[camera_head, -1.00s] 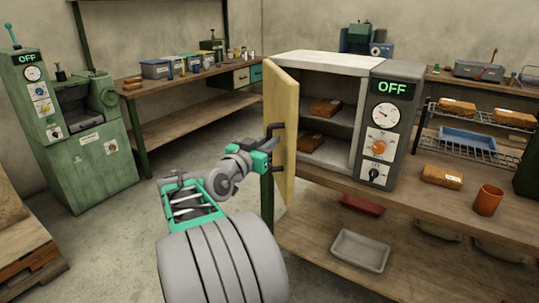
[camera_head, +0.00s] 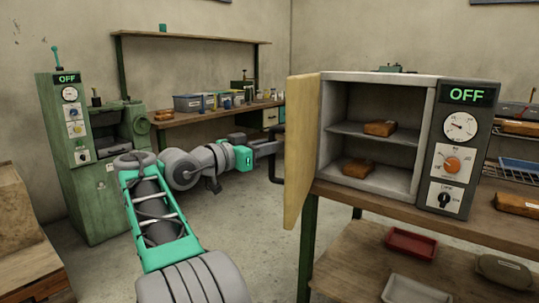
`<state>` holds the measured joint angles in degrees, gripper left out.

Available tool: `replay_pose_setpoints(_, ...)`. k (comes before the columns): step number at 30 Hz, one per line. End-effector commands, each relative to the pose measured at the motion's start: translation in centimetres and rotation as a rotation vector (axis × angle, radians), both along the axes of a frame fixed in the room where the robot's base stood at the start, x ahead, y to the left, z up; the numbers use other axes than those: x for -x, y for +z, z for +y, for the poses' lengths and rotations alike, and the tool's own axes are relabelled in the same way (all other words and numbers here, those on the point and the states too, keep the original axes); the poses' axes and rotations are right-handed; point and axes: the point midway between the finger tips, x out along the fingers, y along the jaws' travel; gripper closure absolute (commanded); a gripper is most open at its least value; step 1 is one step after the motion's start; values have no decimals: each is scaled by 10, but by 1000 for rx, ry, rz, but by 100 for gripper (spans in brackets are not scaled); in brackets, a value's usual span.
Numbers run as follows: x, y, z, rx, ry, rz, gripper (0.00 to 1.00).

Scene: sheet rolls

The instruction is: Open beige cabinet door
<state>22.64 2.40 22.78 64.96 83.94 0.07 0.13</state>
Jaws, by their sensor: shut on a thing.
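The beige cabinet door (camera_head: 304,150) stands wide open on the left side of the cabinet (camera_head: 331,126), swung out past its front. The inside shows a grey shelf with one brown block (camera_head: 380,128) on it and another brown block (camera_head: 358,170) on the floor below. A dark handle (camera_head: 276,170) sits on the door's outer side. My gripper (camera_head: 272,147) reaches the handle from the left and is shut on it; its fingertips are partly hidden by the door edge.
The cabinet's control panel (camera_head: 459,150) reads OFF and stands on a wooden workbench (camera_head: 400,208). A red tray (camera_head: 411,243) and a pale tray (camera_head: 415,291) lie on the lower shelf. A green machine (camera_head: 80,160) stands at the left. The floor between is clear.

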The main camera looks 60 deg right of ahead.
Motion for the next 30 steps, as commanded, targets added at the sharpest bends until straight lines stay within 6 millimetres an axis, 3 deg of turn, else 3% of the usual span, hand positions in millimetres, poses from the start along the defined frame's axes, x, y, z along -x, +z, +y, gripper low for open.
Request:
replay_pose_setpoints(9, -1, 3, -1, 4, 6, 0, 100)
replay_pose_setpoints(10, -1, 3, -1, 4, 6, 0, 83)
replay_pose_setpoints(18, -4, 2, 1, 3, 11, 0, 62)
replay_pose_setpoints(30, -3, 4, 1, 2, 12, 1, 62)
